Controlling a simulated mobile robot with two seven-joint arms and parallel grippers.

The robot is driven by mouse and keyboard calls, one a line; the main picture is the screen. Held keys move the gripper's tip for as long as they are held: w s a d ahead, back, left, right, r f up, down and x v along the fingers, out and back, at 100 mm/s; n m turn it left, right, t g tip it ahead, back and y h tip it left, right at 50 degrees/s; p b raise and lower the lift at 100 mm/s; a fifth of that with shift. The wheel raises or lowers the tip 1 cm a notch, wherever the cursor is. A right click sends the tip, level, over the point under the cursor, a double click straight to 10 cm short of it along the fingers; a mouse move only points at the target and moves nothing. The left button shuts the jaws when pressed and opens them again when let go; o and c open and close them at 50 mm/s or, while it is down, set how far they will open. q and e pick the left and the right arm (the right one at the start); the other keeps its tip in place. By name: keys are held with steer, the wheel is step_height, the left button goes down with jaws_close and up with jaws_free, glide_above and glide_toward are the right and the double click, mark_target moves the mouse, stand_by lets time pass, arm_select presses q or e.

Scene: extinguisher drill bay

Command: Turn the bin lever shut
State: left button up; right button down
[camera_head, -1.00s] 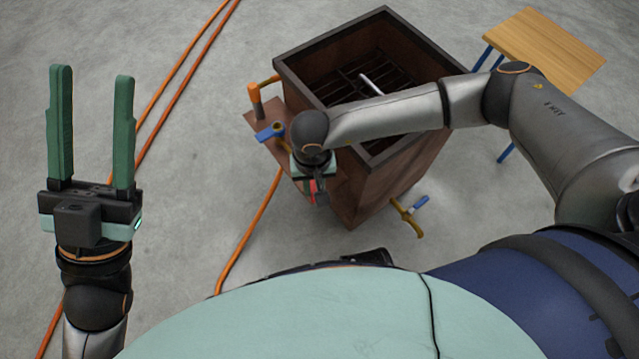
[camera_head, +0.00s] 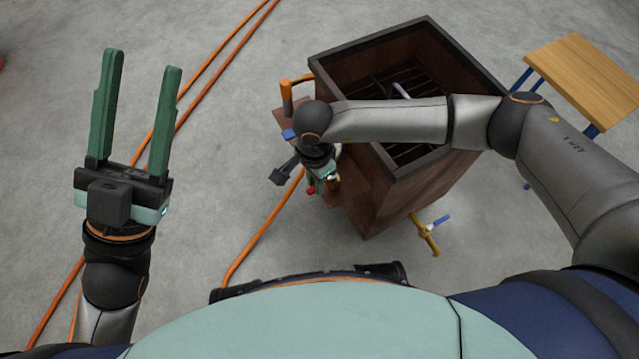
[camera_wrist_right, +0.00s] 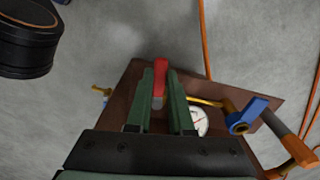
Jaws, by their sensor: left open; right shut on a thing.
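The brown bin (camera_head: 372,205) stands on the floor right of centre in the head view, with a side shelf (camera_wrist_right: 130,80) carrying pipe fittings. A red lever (camera_wrist_right: 160,66) shows between the green fingers of my right gripper (camera_wrist_right: 162,80) in the wrist view. That gripper is shut on the red lever, at the bin's near left side. The lever's pivot is hidden by the fingers. A separate blue lever (camera_wrist_right: 248,114) on a brass valve stands to the right in the wrist view. My left gripper (camera_head: 142,61) is open and empty over the floor.
An orange hose (camera_head: 262,232) runs from the shelf across the floor; more orange hoses lie at left. A round gauge (camera_wrist_right: 200,121) sits beside my right fingers. A yellow valve with a blue handle (camera_head: 440,222) is low on the bin. A wooden table (camera_head: 585,75) stands at right.

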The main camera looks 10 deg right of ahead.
steer(key=shift+w+a+m, duration=0.15)
steer(key=shift+w+m, duration=0.3)
steer(key=shift+m, duration=0.45)
steer(key=c, duration=0.8)
jaws_free()
step_height(320, 180, up, 13)
steer(key=p, duration=0.4)
steer(key=shift+f, duration=0.2)
